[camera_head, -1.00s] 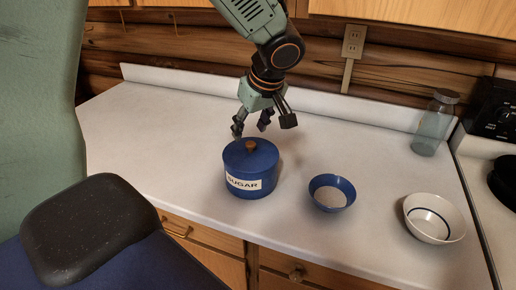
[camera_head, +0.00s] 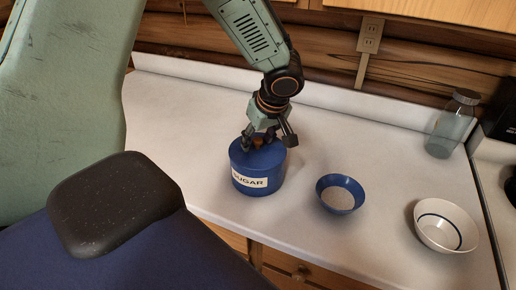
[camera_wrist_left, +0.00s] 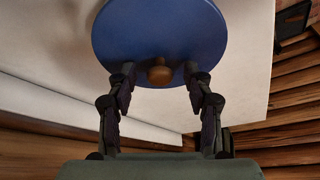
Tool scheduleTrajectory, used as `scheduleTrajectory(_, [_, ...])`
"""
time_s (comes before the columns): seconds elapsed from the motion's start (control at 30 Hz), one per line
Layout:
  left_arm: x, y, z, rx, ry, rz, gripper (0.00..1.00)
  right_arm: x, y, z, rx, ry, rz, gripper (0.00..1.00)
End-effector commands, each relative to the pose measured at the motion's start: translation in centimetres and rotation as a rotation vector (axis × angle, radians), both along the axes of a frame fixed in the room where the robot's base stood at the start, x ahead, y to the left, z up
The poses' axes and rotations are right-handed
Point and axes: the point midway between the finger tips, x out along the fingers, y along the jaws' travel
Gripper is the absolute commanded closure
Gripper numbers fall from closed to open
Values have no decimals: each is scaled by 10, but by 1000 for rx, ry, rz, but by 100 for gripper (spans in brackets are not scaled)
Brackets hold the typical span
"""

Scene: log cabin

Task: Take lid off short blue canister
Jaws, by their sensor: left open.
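The short blue canister (camera_head: 262,182), labelled SUGAR, stands upright on the counter, with its blue lid (camera_head: 240,154) on. A brown wooden knob (camera_head: 258,142) sits at the lid's centre. My left gripper (camera_head: 259,139) is just above the lid with its fingers on either side of the knob. In the left wrist view the lid (camera_wrist_left: 160,35) fills the top middle, and the knob (camera_wrist_left: 160,74) lies between the two open fingertips (camera_wrist_left: 160,76), with a gap on each side. My right gripper is not in view.
A blue bowl (camera_head: 322,192) with pale contents stands right of the canister. A white bowl (camera_head: 428,214) with a dark ring is farther right. A glass jar (camera_head: 452,128) stands at the back right. The counter (camera_head: 185,120) behind and left is clear.

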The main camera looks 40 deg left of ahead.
Motion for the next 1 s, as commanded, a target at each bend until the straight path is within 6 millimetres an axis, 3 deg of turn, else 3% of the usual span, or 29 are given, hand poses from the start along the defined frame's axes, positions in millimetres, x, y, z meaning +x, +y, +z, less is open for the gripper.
scheduleTrajectory(0.27, [3,1,-2,1,-1,0,49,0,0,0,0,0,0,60])
scheduleTrajectory(0.83, [3,1,-2,1,-1,0,98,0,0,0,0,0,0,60])
scheduleTrajectory(1.0, [3,1,-2,1,-2,1,100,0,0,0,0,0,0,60])
